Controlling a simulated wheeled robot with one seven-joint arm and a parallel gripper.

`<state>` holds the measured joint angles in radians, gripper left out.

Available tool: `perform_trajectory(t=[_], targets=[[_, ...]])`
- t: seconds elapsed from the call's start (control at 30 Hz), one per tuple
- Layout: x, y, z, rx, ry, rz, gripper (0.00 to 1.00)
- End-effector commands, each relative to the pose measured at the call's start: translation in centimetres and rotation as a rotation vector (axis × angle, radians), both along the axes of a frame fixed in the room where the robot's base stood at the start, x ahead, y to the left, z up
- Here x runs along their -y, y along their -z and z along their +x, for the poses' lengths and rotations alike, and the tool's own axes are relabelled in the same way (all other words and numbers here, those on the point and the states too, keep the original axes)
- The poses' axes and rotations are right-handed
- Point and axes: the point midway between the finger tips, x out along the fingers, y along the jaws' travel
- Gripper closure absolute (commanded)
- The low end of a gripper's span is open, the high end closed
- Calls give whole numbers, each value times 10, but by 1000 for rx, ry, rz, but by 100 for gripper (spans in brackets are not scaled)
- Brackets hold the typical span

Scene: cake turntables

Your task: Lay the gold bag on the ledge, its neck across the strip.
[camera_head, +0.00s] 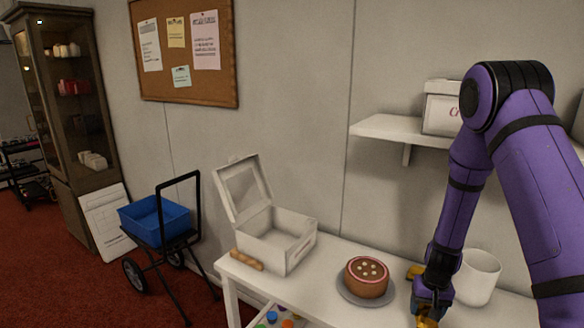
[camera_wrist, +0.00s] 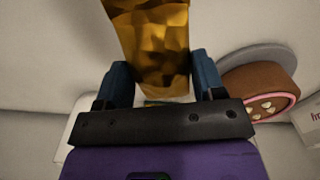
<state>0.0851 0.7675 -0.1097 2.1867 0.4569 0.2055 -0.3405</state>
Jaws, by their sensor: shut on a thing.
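The gold bag (camera_wrist: 152,40) is between the blue fingers of my gripper (camera_wrist: 162,82) in the wrist view, its crinkled body stretching away to the top edge. In the head view my gripper (camera_head: 431,298) is low over the white table's right part, with a gold piece of the bag (camera_head: 428,322) below it at the bottom edge. Another yellow-gold patch (camera_head: 415,272) shows just left of my wrist; I cannot tell what it belongs to. I cannot make out the strip, nor tell which surface is the ledge. My arm hides part of the table.
A chocolate cake (camera_head: 367,277) on a grey turntable (camera_head: 345,291) stands left of my gripper. A white container (camera_head: 478,278) stands close on the right. An open white box (camera_head: 276,238) is farther left. A wall shelf (camera_head: 385,127) holds a white box (camera_head: 441,108).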

Motion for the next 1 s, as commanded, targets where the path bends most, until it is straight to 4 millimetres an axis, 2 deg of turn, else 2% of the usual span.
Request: perform_trajectory(t=[0.03,0.2,0.4,0.57,1.0], targets=[[-13,-5,11,4,-45,-2,65],[-49,-19,37,0,-167,-7,65],[-75,-31,53,-4,-252,-12,65],[-82,-34,56,-5,-273,-14,65],[-81,-34,56,-5,-272,-12,65]])
